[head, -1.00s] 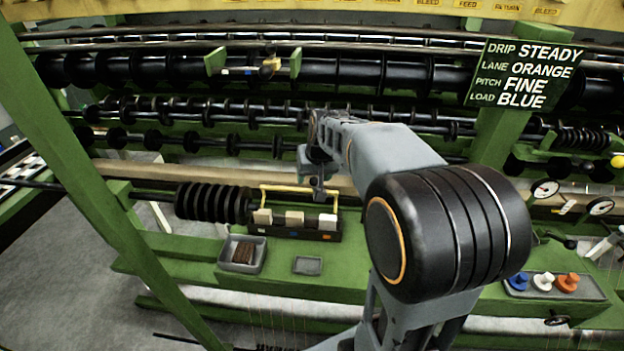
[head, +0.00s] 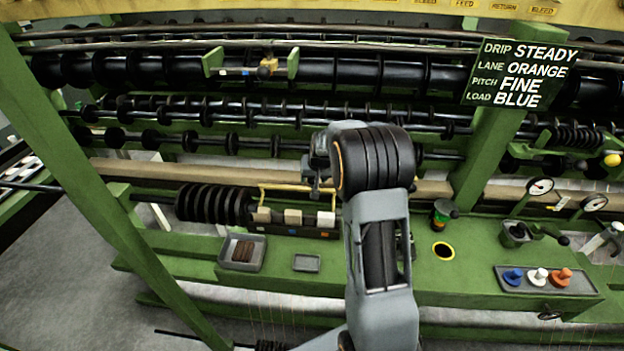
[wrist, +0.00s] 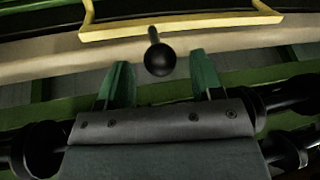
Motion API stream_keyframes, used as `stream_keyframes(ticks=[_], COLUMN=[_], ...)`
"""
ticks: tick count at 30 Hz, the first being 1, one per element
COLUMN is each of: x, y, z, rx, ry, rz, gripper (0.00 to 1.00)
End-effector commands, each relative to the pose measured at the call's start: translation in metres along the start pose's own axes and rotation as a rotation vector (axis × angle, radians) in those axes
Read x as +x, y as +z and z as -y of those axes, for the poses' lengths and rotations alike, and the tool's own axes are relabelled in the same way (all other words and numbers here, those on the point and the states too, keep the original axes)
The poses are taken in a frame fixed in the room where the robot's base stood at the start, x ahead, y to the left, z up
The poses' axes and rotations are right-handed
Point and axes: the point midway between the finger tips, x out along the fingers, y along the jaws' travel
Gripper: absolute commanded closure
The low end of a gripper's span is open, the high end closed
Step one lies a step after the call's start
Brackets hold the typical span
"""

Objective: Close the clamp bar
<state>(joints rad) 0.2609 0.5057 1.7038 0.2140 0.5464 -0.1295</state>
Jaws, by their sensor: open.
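The clamp bar (head: 285,187) is a thin yellow frame standing up behind a row of blocks in the head view. In the wrist view the yellow bar (wrist: 180,24) crosses the top, and a black ball knob (wrist: 160,60) on a short stem points from it toward me. My gripper (wrist: 163,78) is open, its two green fingertips apart on either side of and just short of the knob. In the head view my gripper (head: 316,184) is at the right part of the bar and hides the knob. I cannot tell whether anything touches.
Three blocks (head: 292,216) sit in a dark holder below the bar. A black ribbed spool (head: 212,204) is just left. A grey tray (head: 242,253) and a small plate (head: 306,263) lie in front. A sign (head: 521,74) hangs at right. A tray of coloured knobs (head: 545,281) is front right.

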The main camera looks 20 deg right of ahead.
Motion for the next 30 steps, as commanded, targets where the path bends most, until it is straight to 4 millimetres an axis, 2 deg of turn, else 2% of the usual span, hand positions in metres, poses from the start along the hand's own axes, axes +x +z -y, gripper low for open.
stream_keyframes(ticks=[7, 19, 30], x=[0.021, 0.025, 0.025], y=[0.0, 0.0, 0.0], z=[0.0, 0.0, 0.0], rx=[0.0, 0.0, 0.0], ry=[0.0, 0.0, 0.0], rz=[0.001, -0.001, 0.0], gripper=[0.4, 0.41, 0.76])
